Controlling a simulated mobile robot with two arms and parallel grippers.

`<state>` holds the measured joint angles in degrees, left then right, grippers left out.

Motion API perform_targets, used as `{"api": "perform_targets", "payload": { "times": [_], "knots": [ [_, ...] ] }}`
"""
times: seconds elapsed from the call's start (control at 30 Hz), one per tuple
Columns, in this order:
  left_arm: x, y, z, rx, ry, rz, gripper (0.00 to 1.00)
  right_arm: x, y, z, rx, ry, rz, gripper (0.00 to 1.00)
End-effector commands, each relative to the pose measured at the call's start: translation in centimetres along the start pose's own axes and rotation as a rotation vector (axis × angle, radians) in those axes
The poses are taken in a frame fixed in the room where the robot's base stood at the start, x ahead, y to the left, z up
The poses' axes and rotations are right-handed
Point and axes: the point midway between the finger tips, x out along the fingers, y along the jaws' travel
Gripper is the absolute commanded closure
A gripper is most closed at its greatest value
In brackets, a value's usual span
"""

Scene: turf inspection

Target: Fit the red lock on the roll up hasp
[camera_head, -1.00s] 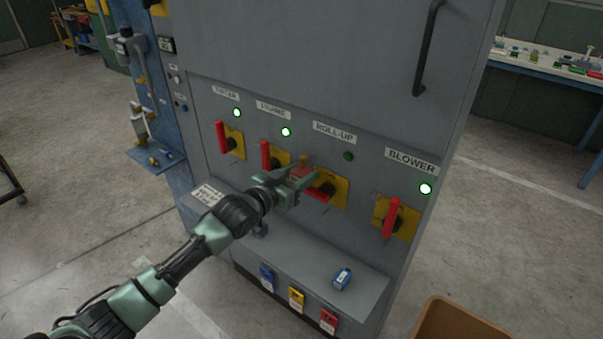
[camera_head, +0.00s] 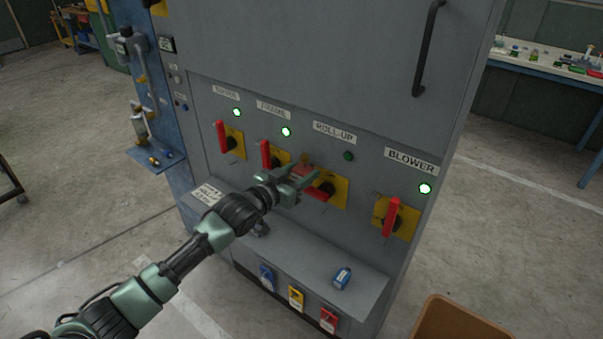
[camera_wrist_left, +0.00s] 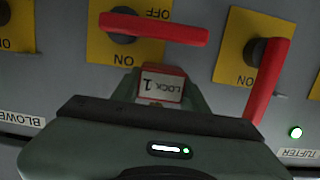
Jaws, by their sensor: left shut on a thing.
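My left gripper (camera_head: 300,178) is shut on the red lock (camera_head: 302,169), just left of the roll-up switch. In the left wrist view the lock (camera_wrist_left: 162,86) sits between the fingers, with a white "LOCK 1" label upside down. The roll-up switch has a yellow plate (camera_head: 340,190) and a red handle (camera_head: 317,194) lying nearly level; the wrist view shows "OFF" on its plate (camera_wrist_left: 105,46). The gripper hides part of this switch in the head view. I cannot make out the hasp or whether the lock touches it. My right gripper is not in view.
Other red-handled switches flank it, including the blower switch (camera_head: 392,220), with handles upright. The roll-up lamp (camera_head: 348,156) is dark; the others glow green. A blue object (camera_head: 342,278) lies on the cabinet ledge (camera_head: 310,262). Blue, yellow and red items hang below. A brown bin (camera_head: 440,300) stands front right.

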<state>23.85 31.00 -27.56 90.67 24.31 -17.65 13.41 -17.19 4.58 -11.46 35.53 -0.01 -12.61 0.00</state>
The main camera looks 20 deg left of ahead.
Motion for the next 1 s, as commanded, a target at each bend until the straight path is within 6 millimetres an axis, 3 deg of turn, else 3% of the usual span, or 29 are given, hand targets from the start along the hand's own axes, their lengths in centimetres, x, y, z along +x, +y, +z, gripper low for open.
{"api": "perform_targets", "payload": {
  "times": [1.0],
  "knots": [
    [2.0, 0.0, -0.4, 0.0, 0.003, 0.0, 1.0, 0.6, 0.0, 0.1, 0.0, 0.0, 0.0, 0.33]
  ]
}}
